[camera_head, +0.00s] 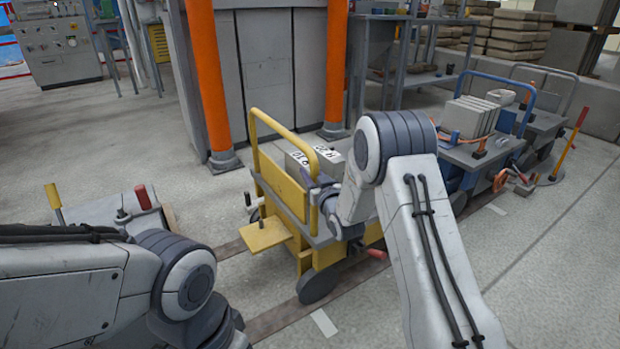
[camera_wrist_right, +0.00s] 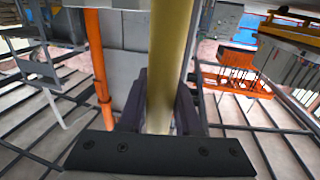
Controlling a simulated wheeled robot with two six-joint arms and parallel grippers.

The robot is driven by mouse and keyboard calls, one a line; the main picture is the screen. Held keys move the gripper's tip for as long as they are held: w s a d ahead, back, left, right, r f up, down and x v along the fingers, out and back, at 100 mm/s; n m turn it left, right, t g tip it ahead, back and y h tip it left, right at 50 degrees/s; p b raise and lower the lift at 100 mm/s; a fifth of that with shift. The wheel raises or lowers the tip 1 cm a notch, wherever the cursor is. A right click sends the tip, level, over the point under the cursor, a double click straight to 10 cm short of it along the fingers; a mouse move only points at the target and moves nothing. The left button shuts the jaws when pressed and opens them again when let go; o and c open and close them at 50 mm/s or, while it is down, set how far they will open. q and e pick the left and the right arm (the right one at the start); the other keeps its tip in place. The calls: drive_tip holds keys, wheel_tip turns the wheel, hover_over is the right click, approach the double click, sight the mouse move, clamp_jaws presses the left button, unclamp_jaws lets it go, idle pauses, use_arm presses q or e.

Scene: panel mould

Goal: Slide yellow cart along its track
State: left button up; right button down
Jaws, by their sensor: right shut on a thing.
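The yellow cart (camera_head: 292,192) stands on its floor track (camera_head: 275,318) in the middle of the head view. It has a yellow push-bar frame, a small yellow step and dark wheels. Grey blocks with white labels lie on its deck. My right gripper (camera_head: 317,192) is at the near upright of the push-bar, partly hidden by my right arm. In the right wrist view, the yellow bar (camera_wrist_right: 171,65) runs between the fingers of my right gripper (camera_wrist_right: 160,103), which is shut on it. My left arm shows at lower left, but its gripper is out of view.
A blue cart (camera_head: 485,150) with grey slabs stands behind to the right. Orange posts (camera_head: 207,82) flank a grey cabinet behind the yellow cart. A grey table-like unit (camera_head: 103,212) stands at left. Open floor lies at lower right.

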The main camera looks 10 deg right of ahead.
drive_tip(key=shift+w+d, duration=0.25)
drive_tip(key=shift+d, duration=0.45)
drive_tip(key=shift+w+d, duration=0.3)
drive_tip(key=shift+d, duration=0.4)
drive_tip(key=shift+w+d, duration=0.25)
drive_tip(key=shift+d, duration=0.45)
drive_tip(key=c, duration=0.6)
unclamp_jaws()
drive_tip(key=s+d+p, duration=0.1)
drive_tip(key=s+p, duration=0.2)
drive_tip(key=s, duration=0.7)
drive_tip(key=shift+s+d, duration=0.2)
drive_tip(key=shift+d, duration=0.1)
